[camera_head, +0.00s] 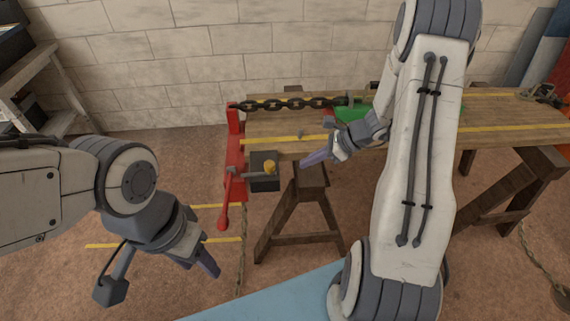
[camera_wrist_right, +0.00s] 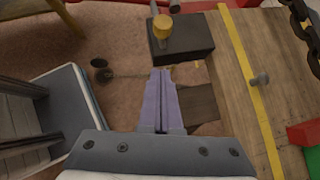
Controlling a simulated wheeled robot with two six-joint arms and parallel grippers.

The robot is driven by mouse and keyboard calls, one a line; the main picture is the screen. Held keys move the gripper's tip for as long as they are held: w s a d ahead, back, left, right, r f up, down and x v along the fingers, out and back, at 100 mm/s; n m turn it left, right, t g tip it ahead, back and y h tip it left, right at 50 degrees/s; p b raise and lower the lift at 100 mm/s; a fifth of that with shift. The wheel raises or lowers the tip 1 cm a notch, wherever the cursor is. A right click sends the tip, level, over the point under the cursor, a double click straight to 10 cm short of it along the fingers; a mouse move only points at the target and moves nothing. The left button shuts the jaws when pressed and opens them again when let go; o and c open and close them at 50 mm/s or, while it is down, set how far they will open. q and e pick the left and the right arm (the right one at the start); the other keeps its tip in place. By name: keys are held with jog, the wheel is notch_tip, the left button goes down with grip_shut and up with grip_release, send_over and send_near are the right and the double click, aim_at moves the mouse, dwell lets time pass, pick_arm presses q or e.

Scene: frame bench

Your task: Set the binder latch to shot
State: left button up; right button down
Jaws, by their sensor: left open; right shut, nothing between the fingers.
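The binder is a red upright (camera_head: 235,150) at the left end of the wooden bench, with a red lever (camera_head: 224,208) hanging down beside it. A dark block (camera_head: 264,183) with a yellow knob (camera_head: 270,167) sits beside the red part and looks like the latch. The block (camera_wrist_right: 182,42) and knob (camera_wrist_right: 162,27) also show in the right wrist view. My right gripper (camera_head: 304,162) is shut and empty, a little right of the knob in the head view. Its fingers (camera_wrist_right: 162,76) point toward the block, apart from it in the wrist picture. My left gripper (camera_head: 206,262) is open and empty, low left of the bench.
A black chain (camera_head: 290,104) runs along the bench's back edge. A small grey peg (camera_head: 301,135) stands on the bench top (camera_head: 270,118), and a green object (camera_head: 353,113) lies partly behind my right arm. Wooden trestles (camera_head: 308,185) stand below. A shelf (camera_head: 35,88) is far left.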

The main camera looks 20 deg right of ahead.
pick_arm(q)
jog(key=shift+r+p, duration=0.45)
pick_arm(e)
jog(key=w+a+f, duration=0.2)
jog(key=w+a, duration=0.1)
jog(key=a, duration=0.2)
jog(key=shift+w+a+f, duration=0.25)
jog(key=shift+a+f, duration=0.1)
